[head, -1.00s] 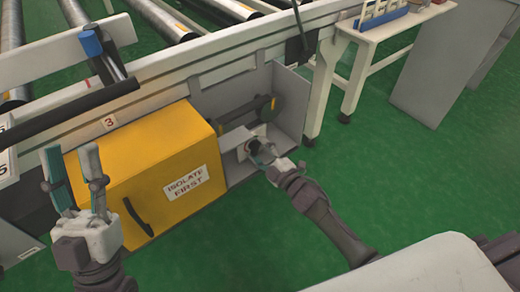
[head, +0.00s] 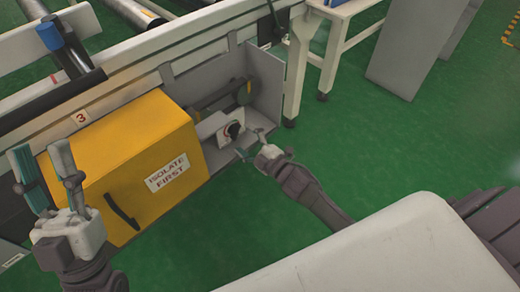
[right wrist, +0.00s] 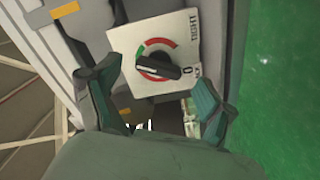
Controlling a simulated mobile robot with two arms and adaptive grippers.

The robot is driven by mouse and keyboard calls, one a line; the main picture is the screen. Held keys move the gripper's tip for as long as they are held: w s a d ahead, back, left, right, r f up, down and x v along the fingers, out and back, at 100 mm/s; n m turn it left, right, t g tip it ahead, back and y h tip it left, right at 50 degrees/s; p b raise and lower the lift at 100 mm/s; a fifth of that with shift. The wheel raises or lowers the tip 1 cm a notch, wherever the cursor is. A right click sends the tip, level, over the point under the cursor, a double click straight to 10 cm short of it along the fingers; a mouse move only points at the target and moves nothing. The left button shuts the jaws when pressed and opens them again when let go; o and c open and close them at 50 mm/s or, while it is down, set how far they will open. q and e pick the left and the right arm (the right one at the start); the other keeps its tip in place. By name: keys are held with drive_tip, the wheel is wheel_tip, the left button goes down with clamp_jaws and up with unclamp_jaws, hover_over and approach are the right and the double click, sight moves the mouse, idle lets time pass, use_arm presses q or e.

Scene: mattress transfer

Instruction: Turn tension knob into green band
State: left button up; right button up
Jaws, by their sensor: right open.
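The black tension knob (head: 234,129) sits on a white dial plate inside the grey open recess under the conveyor. In the right wrist view the knob (right wrist: 158,66) lies nearly level, tilting slightly down to the right. The dial has a red arc and a short green band (right wrist: 142,49) at its upper left. Which knob end is the pointer, I cannot tell. My right gripper (head: 250,152) is open and empty, just in front of the knob and apart from it; its fingers (right wrist: 153,92) flank the plate's lower part. My left gripper (head: 43,172) is open and empty, left of the yellow box.
A yellow box (head: 130,150) labelled "ISOLATE FIRST" stands left of the recess. The recess has a grey side panel (head: 265,85) on its right. A white-legged table (head: 335,50) and a grey cabinet (head: 410,50) stand at right. Green floor (head: 370,150) is clear in front.

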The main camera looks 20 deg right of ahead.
drive_tip(key=v, duration=0.9)
drive_tip(key=shift+s, duration=0.2)
drive_tip(key=shift+d, duration=0.1)
